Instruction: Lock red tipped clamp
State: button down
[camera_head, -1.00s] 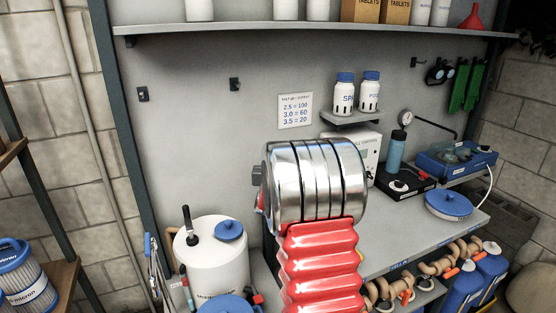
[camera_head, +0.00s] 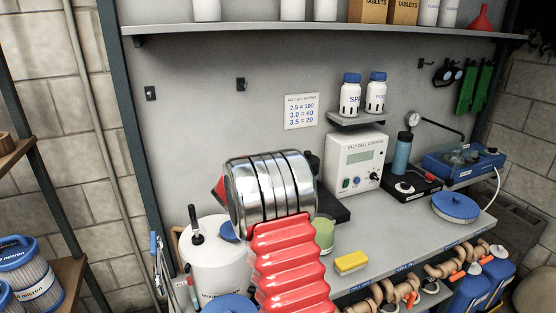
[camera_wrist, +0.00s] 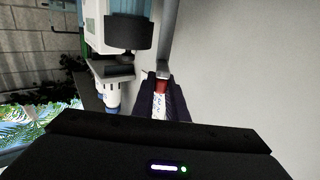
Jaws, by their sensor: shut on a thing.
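In the wrist view, my gripper (camera_wrist: 163,82) has its dark fingers closed around a small red tip (camera_wrist: 161,88), with a white patterned part below it between the fingers. The red tip meets the end of a grey metal bar (camera_wrist: 171,45) that runs up the picture; I take these as the red tipped clamp. The clamp's lower part and base are hidden. In the head view my arm covers the gripper. A small red patch (camera_head: 218,188) shows at the arm's left edge there; I cannot tell what it belongs to.
On the bench stand a salt cell control box (camera_head: 354,160), a green-filled cup (camera_head: 324,233), a yellow sponge (camera_head: 351,263) and a blue-lidded dish (camera_head: 456,207). A white tank (camera_head: 212,262) stands left of my arm. The bench front between sponge and dish is clear.

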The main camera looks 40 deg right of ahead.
jog(key=shift+w+a+m+g+h, duration=0.15)
jog(key=shift+w+m+g, duration=0.25)
jog(key=shift+m+g, duration=0.8)
jog(key=shift+w+d+m+g+h, duration=0.15)
jog(key=shift+w+m+g, duration=0.4)
jog(key=shift+g, duration=1.1)
jog(key=shift+w+a+m+g+h, duration=0.15)
jog(key=shift+w+m+g+h, duration=0.1)
jog(key=shift+m+g, duration=1)
jog(key=shift+w+r+g, duration=0.1)
jog(key=shift+g, duration=0.6)
jog(key=c, duration=1.8)
grip_release()
jog(key=shift+o, duration=0.2)
jog(key=w+a, duration=0.2)
jog(key=a, duration=1.1)
jog(key=shift+w+a, duration=0.2)
jog(key=shift+a, duration=0.1)
jog(key=shift+o, duration=0.5)
